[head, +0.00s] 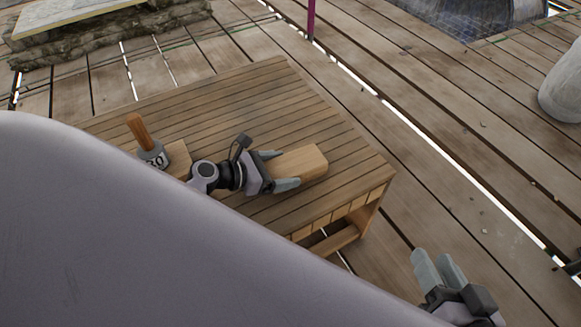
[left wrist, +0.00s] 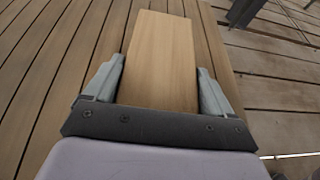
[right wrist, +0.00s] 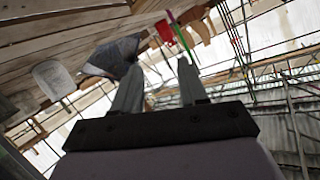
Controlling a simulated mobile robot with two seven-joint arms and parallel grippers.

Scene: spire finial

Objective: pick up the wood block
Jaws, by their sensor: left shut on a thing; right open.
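The wood block (head: 301,162) is a light-brown oblong piece above the slatted wooden table (head: 250,95). My left gripper (head: 283,172) is shut on it, with one finger along each side. In the left wrist view the block (left wrist: 160,62) runs lengthwise away between the two fingers (left wrist: 160,88). I cannot tell whether the block touches the table top. My right gripper (head: 440,268) is open and empty, off the table's right front side. In the right wrist view its fingers (right wrist: 158,82) stand apart with nothing between them.
A grey weight marked 30 with a wooden handle (head: 151,145) stands at the table's left, beside another wooden piece (head: 179,158). My large pale arm link covers the lower left of the head view. The plank floor right of the table is mostly clear; a pale rounded object (head: 563,85) stands at far right.

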